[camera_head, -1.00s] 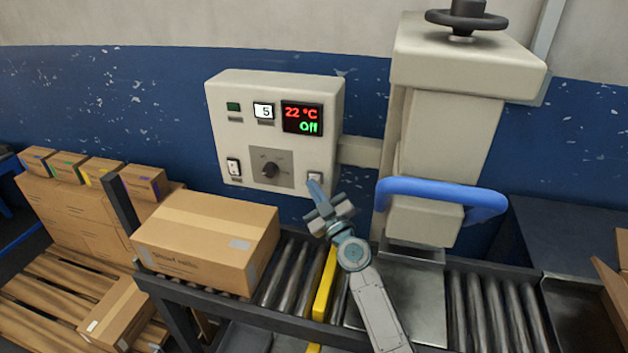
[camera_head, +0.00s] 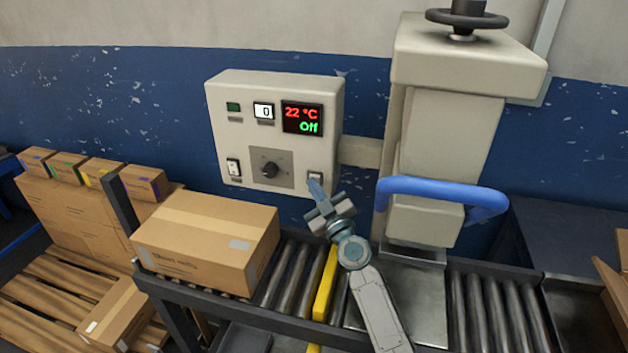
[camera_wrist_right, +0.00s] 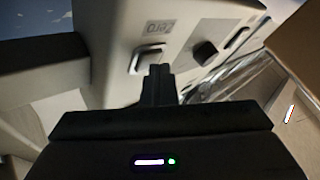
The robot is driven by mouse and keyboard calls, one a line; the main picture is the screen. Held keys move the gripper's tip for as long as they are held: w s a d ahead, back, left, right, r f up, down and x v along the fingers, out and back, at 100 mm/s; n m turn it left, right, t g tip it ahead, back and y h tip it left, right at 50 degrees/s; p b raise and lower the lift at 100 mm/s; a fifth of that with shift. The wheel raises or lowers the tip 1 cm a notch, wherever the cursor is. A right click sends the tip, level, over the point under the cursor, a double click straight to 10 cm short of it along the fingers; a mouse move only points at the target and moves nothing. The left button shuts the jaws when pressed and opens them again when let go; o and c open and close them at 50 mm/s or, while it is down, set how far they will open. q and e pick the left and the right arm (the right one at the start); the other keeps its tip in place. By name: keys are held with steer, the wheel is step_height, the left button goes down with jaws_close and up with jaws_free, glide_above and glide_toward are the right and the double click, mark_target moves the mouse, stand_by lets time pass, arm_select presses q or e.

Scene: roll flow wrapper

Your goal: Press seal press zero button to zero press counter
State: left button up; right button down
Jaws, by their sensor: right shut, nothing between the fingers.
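The beige control box (camera_head: 222,110) hangs at the back. Its press counter (camera_head: 264,111) reads 0. The zero button (camera_head: 315,177) is at the lower right of the box's face. In the right wrist view, the button (camera_wrist_right: 150,33) stands beside a label reading "Zero". My right gripper (camera_head: 315,188) is shut and empty, its tips at the button's lower edge. In the right wrist view its fingertips (camera_wrist_right: 160,72) are just below the button. I cannot tell whether they touch it. My left gripper is not in view.
A temperature display (camera_head: 302,119) reads 22 °C and Off. A dial (camera_head: 269,170) and a rocker switch (camera_head: 233,167) are on the same face. The seal press with its blue handle (camera_head: 430,190) stands to the right. A carton (camera_head: 205,240) sits on the rollers.

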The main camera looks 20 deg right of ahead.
steer(key=shift+s+a, duration=0.45)
steer(key=shift+s, duration=0.2)
steer(key=shift+s+a, duration=0.7)
steer(key=shift+s, duration=0.35)
steer(key=shift+s+a, duration=0.7)
steer(key=shift+s, duration=0.3)
